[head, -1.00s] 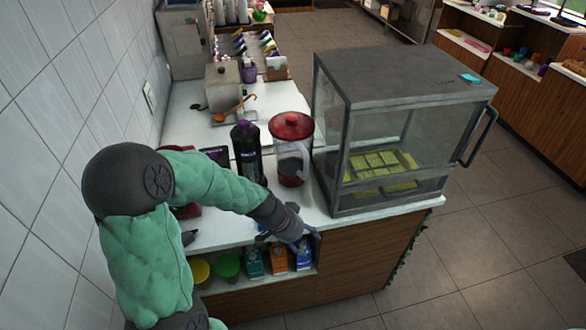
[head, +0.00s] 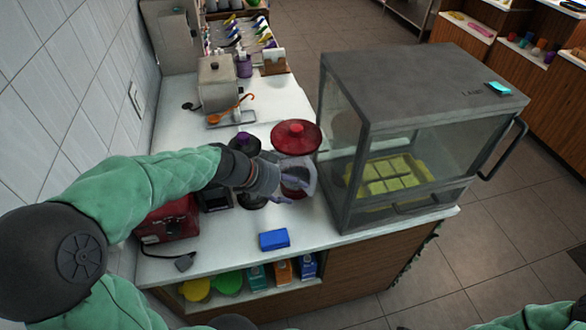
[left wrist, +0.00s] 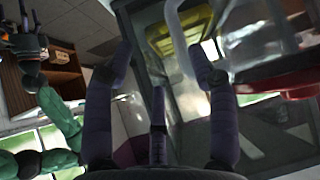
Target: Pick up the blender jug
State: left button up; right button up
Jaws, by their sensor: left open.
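The blender jug has a red lid (head: 296,137) and a clear body (head: 300,180). It stands upright on the counter, left of the glass case. My left gripper (head: 287,187) is at the jug's front left side, below the lid, and covers part of the body. In the left wrist view the jug (left wrist: 250,45) is at the upper right, with its red lid at the right edge. There the left gripper (left wrist: 163,70) is open, and its right finger is close to the clear jug. I cannot tell whether they touch. The right gripper is not clearly seen.
A dark bottle with a purple cap (head: 244,140) stands just left of the jug, partly behind my arm. The glass case (head: 420,100) is close on its right. A blue box (head: 273,240) lies on the counter in front. A red appliance (head: 168,217) is at the left.

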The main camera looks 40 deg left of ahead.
aim_at(311, 188)
pick_arm(q)
jog(key=shift+w+a+b+x, duration=0.2)
jog(key=shift+b+x, duration=0.1)
jog(key=shift+x, duration=1.5)
jog(key=shift+w+a+b+x, duration=0.2)
jog(key=shift+b+x, duration=0.1)
jog(key=shift+x, duration=1.5)
jog(key=shift+w+a+b+x, duration=0.2)
jog(key=shift+b+x, duration=0.1)
jog(key=shift+x, duration=1.5)
jog(key=shift+r, duration=0.15)
pick_arm(e)
jog(key=shift+x, duration=0.95)
jog(key=shift+w, duration=0.15)
